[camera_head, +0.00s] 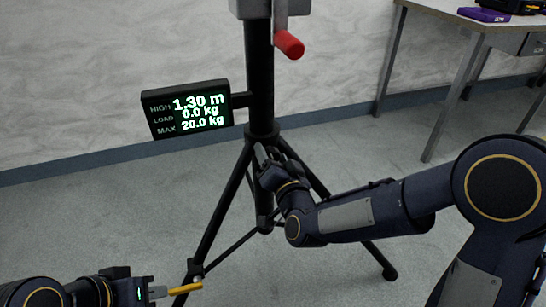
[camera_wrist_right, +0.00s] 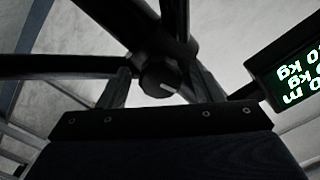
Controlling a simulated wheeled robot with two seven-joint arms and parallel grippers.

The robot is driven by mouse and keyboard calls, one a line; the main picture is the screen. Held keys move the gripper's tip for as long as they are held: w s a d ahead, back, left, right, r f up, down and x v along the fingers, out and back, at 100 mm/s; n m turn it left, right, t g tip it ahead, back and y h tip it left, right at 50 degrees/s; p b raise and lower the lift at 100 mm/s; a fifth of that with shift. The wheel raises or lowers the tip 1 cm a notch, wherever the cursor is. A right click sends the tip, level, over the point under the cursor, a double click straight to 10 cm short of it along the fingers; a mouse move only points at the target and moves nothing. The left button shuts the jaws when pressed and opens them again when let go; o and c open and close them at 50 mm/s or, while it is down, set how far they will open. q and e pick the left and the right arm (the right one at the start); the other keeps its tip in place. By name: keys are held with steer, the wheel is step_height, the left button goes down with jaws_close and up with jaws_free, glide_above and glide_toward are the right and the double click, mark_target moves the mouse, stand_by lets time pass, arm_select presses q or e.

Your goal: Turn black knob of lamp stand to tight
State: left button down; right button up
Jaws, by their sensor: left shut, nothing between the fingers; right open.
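The black lamp stand (camera_head: 262,85) stands upright on its tripod legs. Its round black knob (camera_wrist_right: 160,78), with a small light mark on its face, shows in the right wrist view between the two fingers of my right gripper (camera_wrist_right: 163,90). The fingers are open, one on each side of the knob; I cannot tell whether they touch it. In the head view my right gripper (camera_head: 271,165) is at the stand's column just below the leg joint, and it hides the knob there. My left gripper (camera_head: 186,288) is shut and empty at the lower left, near a tripod leg.
A display (camera_head: 188,109) on the stand reads 1.30 m, 0.0 kg load and 20.0 kg max. A red crank handle (camera_head: 289,44) sits above. A table (camera_head: 455,14) with a purple case (camera_head: 484,14) is at the upper right. Tripod legs spread over the grey floor.

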steer(key=p+v, duration=0.1)
steer(key=v, duration=0.7)
steer(key=shift+p, duration=0.3)
steer(key=shift+w, duration=0.1)
